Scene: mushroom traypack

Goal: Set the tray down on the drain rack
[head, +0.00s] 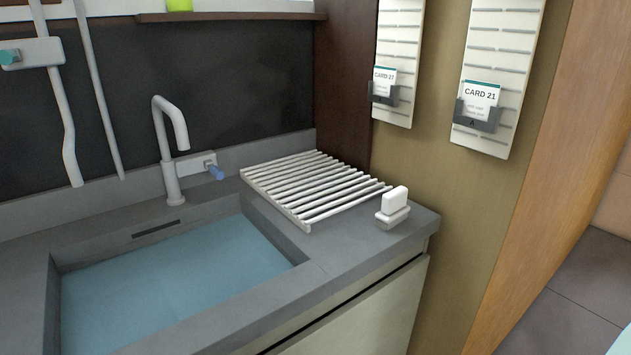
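The drain rack (312,187) is a white slatted frame lying flat on the grey counter, right of the sink. Its slats are bare and nothing stands on it. No tray can be made out in the head view. My gripper is not in view.
A sink (180,285) with bluish water fills the front left, with a grey tap (168,150) behind it. A white block on a holder (393,208) stands by the rack's right corner. Card racks (497,70) hang on the right wall. A dark wall panel (200,85) rises behind.

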